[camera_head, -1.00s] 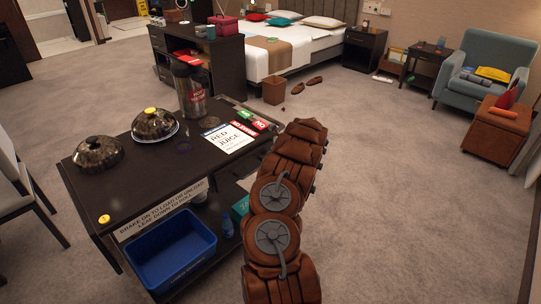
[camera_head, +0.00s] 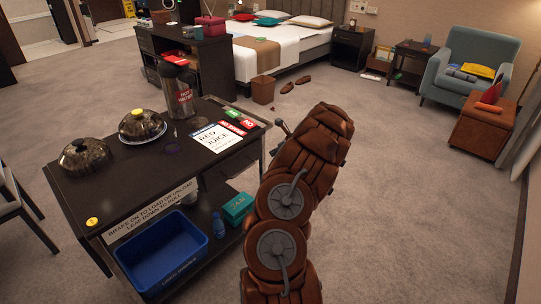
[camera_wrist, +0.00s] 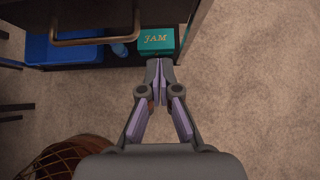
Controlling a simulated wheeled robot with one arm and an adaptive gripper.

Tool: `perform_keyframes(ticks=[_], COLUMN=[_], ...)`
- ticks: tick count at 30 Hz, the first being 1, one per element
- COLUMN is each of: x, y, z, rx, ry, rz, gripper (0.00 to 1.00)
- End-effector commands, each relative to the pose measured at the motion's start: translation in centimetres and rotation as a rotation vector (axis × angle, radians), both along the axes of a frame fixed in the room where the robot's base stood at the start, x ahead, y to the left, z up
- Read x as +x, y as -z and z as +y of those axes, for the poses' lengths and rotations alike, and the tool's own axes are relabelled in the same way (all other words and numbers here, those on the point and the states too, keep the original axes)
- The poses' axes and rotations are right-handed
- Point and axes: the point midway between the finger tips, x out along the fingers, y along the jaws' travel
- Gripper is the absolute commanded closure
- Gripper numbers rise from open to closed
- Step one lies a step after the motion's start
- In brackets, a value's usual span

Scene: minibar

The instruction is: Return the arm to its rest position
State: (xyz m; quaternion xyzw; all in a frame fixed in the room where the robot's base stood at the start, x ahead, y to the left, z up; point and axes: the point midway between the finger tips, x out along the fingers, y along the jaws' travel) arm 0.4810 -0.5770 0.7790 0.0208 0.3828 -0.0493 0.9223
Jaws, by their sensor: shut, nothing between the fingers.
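My gripper shows in the wrist view (camera_wrist: 160,66), with its two fingers brought together and nothing between them. It points down past the edge of the dark service cart (camera_head: 120,190), over carpet beside a teal box marked JAM (camera_wrist: 157,40) on the lower shelf. In the head view my brown arm rises at the right of the cart, and only a small grey part of the gripper (camera_head: 281,127) shows past the arm. The fingertips are hidden there.
The cart top holds a pitcher (camera_head: 177,90), two domed covers (camera_head: 142,126) and a RED JUICE sign (camera_head: 216,138). A blue bin (camera_head: 163,250) stands on its lower shelf. A waste bin (camera_head: 263,89) stands beyond.

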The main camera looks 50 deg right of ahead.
Motion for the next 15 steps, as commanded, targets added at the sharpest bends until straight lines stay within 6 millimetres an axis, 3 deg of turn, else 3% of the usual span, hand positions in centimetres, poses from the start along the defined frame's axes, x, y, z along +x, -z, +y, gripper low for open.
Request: perform_keyframes(ticks=[6,15], x=[-1.2,-1.5], y=[-1.2,-1.5], z=[0.1,0.1], rx=[0.0,-0.001], ry=[0.001,0.001], rz=[0.0,0.001], gripper=[1.0,1.0])
